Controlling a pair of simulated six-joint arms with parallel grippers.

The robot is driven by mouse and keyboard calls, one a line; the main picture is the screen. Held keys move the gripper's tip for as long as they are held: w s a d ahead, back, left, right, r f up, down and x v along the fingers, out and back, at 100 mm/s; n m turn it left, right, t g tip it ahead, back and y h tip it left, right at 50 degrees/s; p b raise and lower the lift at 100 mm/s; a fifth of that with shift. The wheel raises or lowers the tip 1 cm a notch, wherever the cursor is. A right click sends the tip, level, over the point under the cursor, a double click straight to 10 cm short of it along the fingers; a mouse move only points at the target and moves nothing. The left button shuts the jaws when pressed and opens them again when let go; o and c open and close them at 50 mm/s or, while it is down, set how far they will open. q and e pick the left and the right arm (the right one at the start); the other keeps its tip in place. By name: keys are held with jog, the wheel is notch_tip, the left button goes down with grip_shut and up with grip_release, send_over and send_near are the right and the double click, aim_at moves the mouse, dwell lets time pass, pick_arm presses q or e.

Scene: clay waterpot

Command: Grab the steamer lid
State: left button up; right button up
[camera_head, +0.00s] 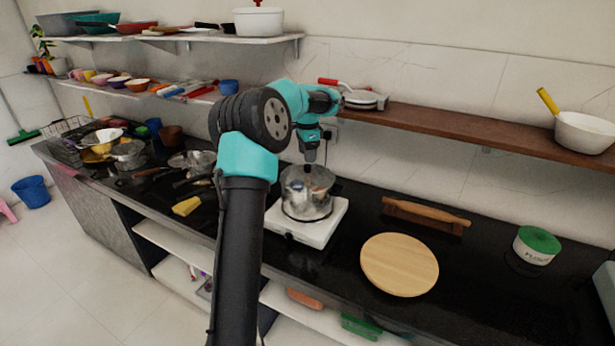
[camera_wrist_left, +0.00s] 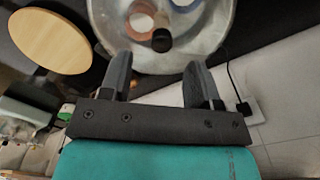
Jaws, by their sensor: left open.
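The steamer (camera_head: 306,205) is a shiny pot on a white stove (camera_head: 325,224) in the middle of the counter. Its lid (camera_head: 290,180) looks clear, with a small dark knob on top. In the left wrist view the lid (camera_wrist_left: 112,30) fills the top middle, with the black knob (camera_wrist_left: 161,40) near its centre and brown and blue shapes showing around it. My left gripper (camera_head: 309,157) points down just above the knob. In the wrist view its two fingers (camera_wrist_left: 158,70) are apart, with nothing held between them. My right gripper is not in view.
A round wooden board (camera_head: 400,265), a rolling pin (camera_head: 427,212) and a green-lidded tub (camera_head: 537,245) lie to the right. A yellow sponge (camera_head: 187,206) and several pans are to the left. A wooden shelf (camera_head: 465,132) runs along the wall behind.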

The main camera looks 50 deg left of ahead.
aim_at(308, 165)
pick_arm(q)
jog(key=shift+w+a+f, duration=0.1)
jog(key=shift+f, duration=2.5)
grip_shut()
